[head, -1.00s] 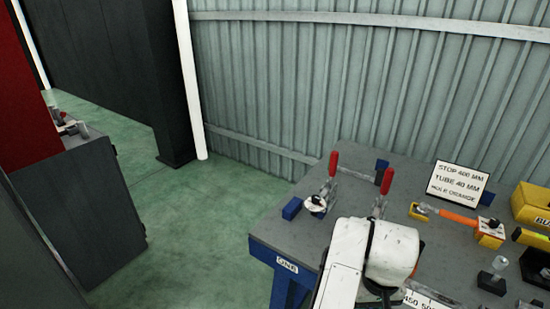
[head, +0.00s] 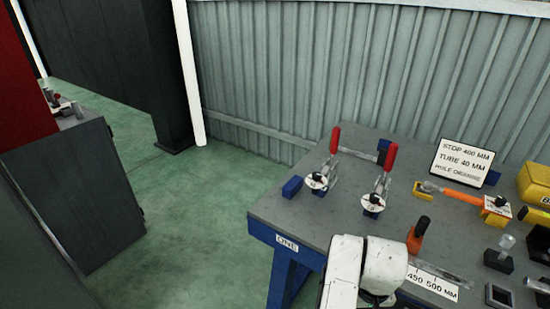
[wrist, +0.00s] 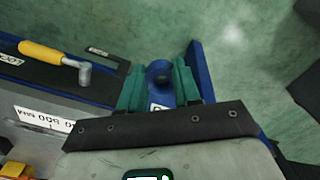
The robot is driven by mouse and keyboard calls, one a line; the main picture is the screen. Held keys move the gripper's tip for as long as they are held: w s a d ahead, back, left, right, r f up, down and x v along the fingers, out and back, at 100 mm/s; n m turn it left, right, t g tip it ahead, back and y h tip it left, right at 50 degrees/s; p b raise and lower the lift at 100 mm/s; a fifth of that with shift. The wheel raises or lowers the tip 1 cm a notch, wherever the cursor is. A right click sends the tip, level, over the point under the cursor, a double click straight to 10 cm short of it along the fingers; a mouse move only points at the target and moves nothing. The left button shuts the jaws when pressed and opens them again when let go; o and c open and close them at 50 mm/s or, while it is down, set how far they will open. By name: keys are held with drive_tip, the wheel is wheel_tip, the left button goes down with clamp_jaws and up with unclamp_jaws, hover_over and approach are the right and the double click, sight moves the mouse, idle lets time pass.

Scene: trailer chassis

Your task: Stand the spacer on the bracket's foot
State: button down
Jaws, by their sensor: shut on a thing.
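In the head view my white wrist covers the fingers and the held piece. I cannot make out the bracket or its foot for certain in either view.
Two red-handled toggle clamps (head: 334,145) (head: 391,160) stand on the grey table (head: 300,215). An orange piece with a black knob (head: 416,238) and a scale strip (head: 435,283) lie close to my wrist.

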drive_tip(key=s+f, duration=0.4)
drive_tip(key=f, duration=0.1)
drive_tip(key=shift+s+f, duration=0.3)
idle(0.6)
